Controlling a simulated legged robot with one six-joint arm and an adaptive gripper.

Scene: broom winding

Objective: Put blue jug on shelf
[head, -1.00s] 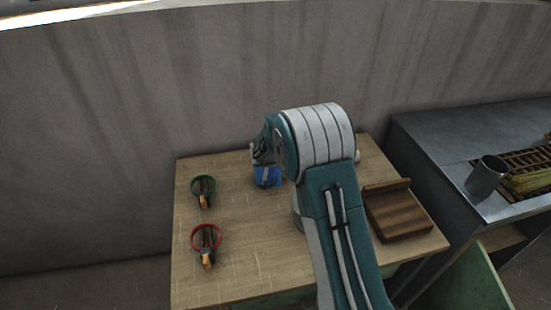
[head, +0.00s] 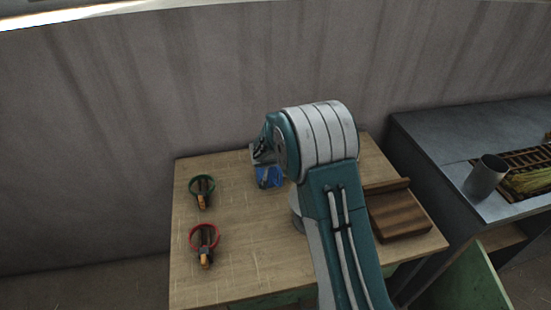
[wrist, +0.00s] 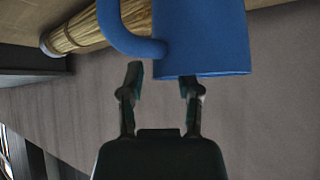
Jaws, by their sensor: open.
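The blue jug (head: 270,178) stands on the wooden table near its back edge, partly hidden by my arm in the head view. In the wrist view the blue jug (wrist: 205,40) fills the top middle, with its curved handle on the left. My gripper (wrist: 162,88) is open, its two fingers apart, with the fingertips close to the jug's edge and handle. I cannot tell whether they touch it. In the head view my gripper is mostly hidden behind my arm. No shelf is clearly identifiable.
The wooden table (head: 235,255) also holds green-ringed (head: 202,190) and red-ringed (head: 204,245) items at left and a brown wooden stand (head: 400,212) at right. A metal cup (head: 486,177) stands on the grey bench (head: 440,135). A straw bundle (wrist: 95,30) shows beside the jug.

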